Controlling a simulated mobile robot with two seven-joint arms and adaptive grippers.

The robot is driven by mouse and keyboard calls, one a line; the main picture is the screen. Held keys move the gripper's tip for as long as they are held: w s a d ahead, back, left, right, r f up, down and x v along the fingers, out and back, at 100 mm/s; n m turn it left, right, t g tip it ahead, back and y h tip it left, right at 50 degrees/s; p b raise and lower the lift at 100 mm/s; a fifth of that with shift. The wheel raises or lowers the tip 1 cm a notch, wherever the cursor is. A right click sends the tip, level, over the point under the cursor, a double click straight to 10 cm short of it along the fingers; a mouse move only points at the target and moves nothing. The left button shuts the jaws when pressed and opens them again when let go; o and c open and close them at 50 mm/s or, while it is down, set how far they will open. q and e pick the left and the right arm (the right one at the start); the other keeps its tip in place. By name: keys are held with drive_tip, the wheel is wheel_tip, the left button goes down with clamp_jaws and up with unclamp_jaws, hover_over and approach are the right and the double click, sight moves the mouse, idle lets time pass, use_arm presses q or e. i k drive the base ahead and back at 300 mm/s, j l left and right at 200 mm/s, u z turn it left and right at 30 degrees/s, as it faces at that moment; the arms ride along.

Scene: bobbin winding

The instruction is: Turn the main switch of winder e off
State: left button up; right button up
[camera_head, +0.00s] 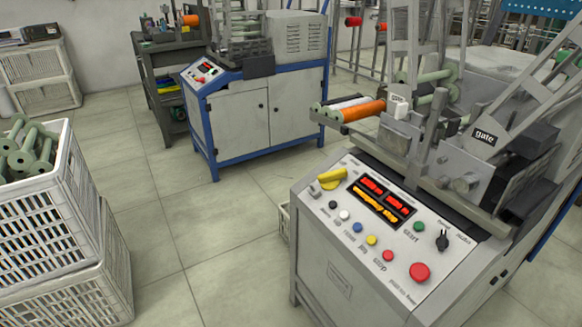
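The near winder's sloped control panel (330,212) is at the lower right; I cannot read a letter naming this winder. A yellow rotary handle (331,178) sits at the panel's upper left corner, its grip lying roughly sideways. A black selector knob (442,240) is at the right edge with small lettering around it. The display (381,201) is lit with red and orange digits. Which knob is the main switch is not legible. Neither of my grippers is in view.
The panel also has a green start button (419,227), a red stop button (388,256) and a large red button (419,272). White crates (60,215) with green bobbins stand at left. A second winder (245,125) stands behind. The floor between is mostly clear.

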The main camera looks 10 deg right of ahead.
sight(329, 181)
drive_tip(key=i+j+u, duration=0.15)
drive_tip(key=u, duration=0.25)
drive_tip(key=i+u, duration=0.6)
drive_tip(key=u, duration=0.2)
drive_tip(key=i+j+u, duration=0.1)
drive_tip(key=u, duration=0.2)
drive_tip(key=i+u, duration=0.35)
drive_tip(key=i+z, duration=0.1)
drive_tip(key=z, duration=0.85)
drive_tip(key=i+j+z, duration=0.15)
drive_tip(key=z, duration=0.35)
drive_tip(key=j+z, duration=0.1)
drive_tip(key=z, duration=0.35)
drive_tip(key=i+j+z, duration=0.1)
drive_tip(key=z, duration=0.4)
